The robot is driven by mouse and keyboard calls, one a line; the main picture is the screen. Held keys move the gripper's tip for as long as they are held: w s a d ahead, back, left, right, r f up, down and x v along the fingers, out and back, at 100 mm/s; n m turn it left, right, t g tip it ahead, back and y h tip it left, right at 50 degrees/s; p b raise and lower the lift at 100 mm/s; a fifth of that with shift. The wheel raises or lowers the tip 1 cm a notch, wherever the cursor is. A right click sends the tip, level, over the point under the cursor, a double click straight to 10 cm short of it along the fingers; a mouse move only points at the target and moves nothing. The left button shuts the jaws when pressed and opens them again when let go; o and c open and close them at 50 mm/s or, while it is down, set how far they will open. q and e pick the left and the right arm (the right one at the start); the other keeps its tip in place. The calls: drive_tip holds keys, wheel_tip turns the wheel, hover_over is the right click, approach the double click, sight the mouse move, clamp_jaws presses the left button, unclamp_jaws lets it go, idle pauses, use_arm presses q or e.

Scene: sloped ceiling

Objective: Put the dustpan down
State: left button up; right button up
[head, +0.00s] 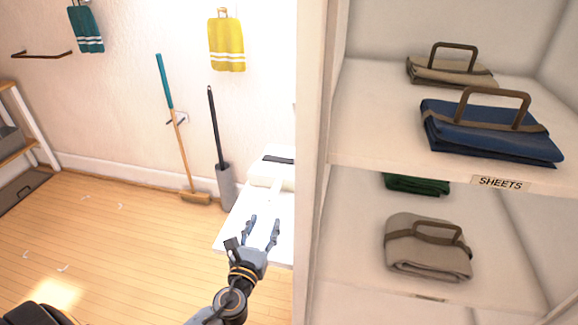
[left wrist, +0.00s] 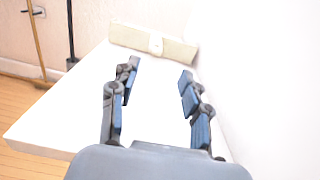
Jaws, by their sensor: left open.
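A grey scoop-like piece with a long black handle (head: 225,188), which looks like the dustpan, stands upright on the floor by the wall, left of a white table. Its black handle also shows at the top left of the left wrist view (left wrist: 71,35). My left gripper (head: 263,220) is open and empty over the white table (head: 232,235), fingers pointing toward the wall. The left wrist view shows bare white tabletop between its fingers (left wrist: 158,82). My right gripper is not in view.
A teal-handled broom (head: 172,110) leans on the wall. A pale block-like item (left wrist: 150,42) lies at the table's far end. A shelf unit (head: 400,135) with folded sheets stands close on the right. Wooden floor (head: 110,240) at left is mostly clear, with small scraps.

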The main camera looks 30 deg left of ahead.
sight(275, 187)
use_arm(q)
drive_tip(key=shift+x, duration=1.1)
drive_tip(key=x, duration=0.6)
drive_tip(key=shift+w+p, duration=0.3)
drive_tip(key=shift+w+a, duration=0.15)
drive_tip(key=shift+w, duration=0.05)
drive_tip(key=x, duration=0.4)
drive_tip(key=shift+a, duration=0.35)
drive_tip(key=shift+w+a, duration=0.1)
drive_tip(key=shift+w, duration=0.4)
drive_tip(key=shift+s+r, duration=0.1)
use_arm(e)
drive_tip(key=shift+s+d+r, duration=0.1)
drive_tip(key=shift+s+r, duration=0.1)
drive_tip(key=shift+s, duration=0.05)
use_arm(q)
drive_tip(key=shift+c, duration=1.3)
clamp_jaws()
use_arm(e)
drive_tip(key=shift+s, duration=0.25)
